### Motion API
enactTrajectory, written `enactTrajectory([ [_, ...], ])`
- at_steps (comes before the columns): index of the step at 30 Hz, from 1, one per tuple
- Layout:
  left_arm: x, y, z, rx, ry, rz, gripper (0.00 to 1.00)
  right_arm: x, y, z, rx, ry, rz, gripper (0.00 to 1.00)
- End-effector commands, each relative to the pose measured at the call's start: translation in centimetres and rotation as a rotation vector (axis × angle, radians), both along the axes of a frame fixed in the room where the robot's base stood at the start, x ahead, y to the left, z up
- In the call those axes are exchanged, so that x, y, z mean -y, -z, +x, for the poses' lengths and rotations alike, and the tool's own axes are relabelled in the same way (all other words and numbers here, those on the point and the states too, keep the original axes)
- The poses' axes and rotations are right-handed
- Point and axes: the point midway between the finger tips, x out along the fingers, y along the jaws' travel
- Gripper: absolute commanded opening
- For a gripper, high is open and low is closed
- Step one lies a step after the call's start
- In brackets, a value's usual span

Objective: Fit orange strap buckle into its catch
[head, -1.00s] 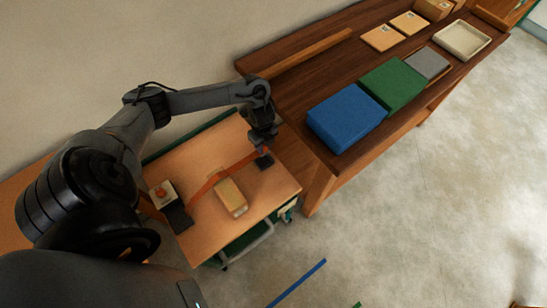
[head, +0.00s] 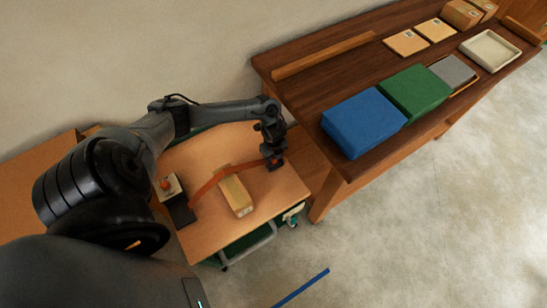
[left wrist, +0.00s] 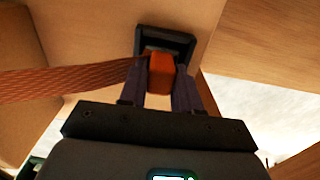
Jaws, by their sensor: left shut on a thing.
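My left gripper (head: 272,152) is shut on the orange buckle (left wrist: 160,72) at the end of the orange strap (head: 212,183). In the left wrist view, the fingers (left wrist: 159,82) stand on either side of the buckle. The black catch (left wrist: 181,42) is directly ahead of the buckle, whose front end is at the catch's opening; how far in it sits cannot be told. In the head view, the catch (head: 278,163) is on the light wooden cart top under the gripper. The strap (left wrist: 60,80) runs left from the buckle. My right gripper is out of view.
A cardboard box (head: 236,195) lies on the cart top (head: 222,232), with the strap across it. A black piece (head: 182,213) and a white block with an orange knob (head: 165,183) are at the strap's other end. A dark wooden bench with a blue box (head: 362,122) stands to the right.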

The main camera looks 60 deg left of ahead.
Motion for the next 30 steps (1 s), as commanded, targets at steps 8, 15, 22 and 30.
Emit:
enactTrajectory([
  [8,-0.05,0.08,0.05,0.001,0.000,0.001,0.00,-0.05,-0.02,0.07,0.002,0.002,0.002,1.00],
  [15,-0.05,0.73,0.03,0.000,0.000,0.001,0.33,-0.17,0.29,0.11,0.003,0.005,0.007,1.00],
  [22,-0.04,0.65,0.03,0.000,0.000,0.001,0.57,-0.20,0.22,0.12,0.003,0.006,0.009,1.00],
  [30,-0.04,0.36,0.03,0.001,0.000,0.001,0.57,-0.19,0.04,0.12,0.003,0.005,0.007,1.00],
])
